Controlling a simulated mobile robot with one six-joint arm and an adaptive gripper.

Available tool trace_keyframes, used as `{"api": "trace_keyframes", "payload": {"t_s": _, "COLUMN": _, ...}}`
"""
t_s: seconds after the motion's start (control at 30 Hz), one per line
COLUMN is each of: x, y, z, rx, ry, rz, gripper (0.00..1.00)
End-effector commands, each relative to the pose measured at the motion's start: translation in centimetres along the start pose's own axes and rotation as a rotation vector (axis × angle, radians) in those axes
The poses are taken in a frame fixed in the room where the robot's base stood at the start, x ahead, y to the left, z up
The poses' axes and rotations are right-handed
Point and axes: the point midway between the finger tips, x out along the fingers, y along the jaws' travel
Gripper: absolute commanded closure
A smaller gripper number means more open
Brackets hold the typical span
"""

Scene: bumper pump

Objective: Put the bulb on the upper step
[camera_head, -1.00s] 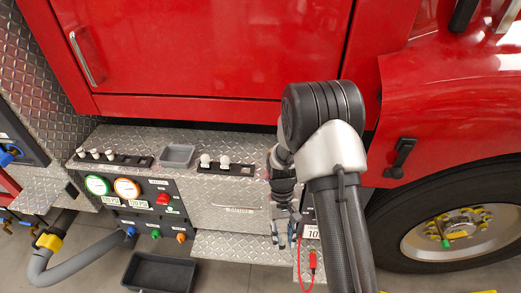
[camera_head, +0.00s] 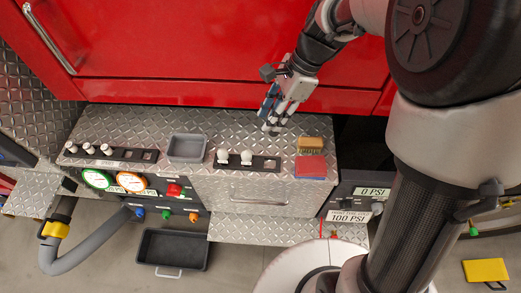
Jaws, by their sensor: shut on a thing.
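My gripper (camera_head: 272,122) points down over the back of the upper diamond-plate step (camera_head: 230,122), in front of the red panel. It is shut on a small pale thing at its fingertips, apparently a bulb; the fingers hide most of it. I cannot tell if it touches the step. Two white round bulbs (camera_head: 235,157) stand in a black socket strip (camera_head: 266,163) at the step's front edge. More small white pieces (camera_head: 89,149) stand in another black strip (camera_head: 127,154) at the left.
A grey tray (camera_head: 187,148) sits between the strips. A brown brush-like block (camera_head: 310,145) and a red block (camera_head: 311,166) lie at the step's right end. Below are gauges (camera_head: 98,179), a lower step (camera_head: 240,229) and a black bin (camera_head: 173,249). The step's back left is clear.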

Motion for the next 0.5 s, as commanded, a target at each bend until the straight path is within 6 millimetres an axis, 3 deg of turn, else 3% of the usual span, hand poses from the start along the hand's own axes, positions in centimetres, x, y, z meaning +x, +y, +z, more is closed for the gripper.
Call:
{"api": "trace_keyframes", "payload": {"t_s": 0.03, "x": 1.7, "y": 0.2, "z": -0.7, "rx": 0.004, "ry": -0.001, "rz": 0.007, "gripper": 0.92}}
{"api": "trace_keyframes", "payload": {"t_s": 0.3, "x": 8.6, "y": 0.1, "z": -3.6, "rx": 0.001, "ry": 0.0, "rz": 0.006, "gripper": 0.92}}
{"api": "trace_keyframes", "payload": {"t_s": 0.5, "x": 12.1, "y": 0.1, "z": -5.0, "rx": 0.0, "ry": 0.001, "rz": 0.004, "gripper": 0.92}}
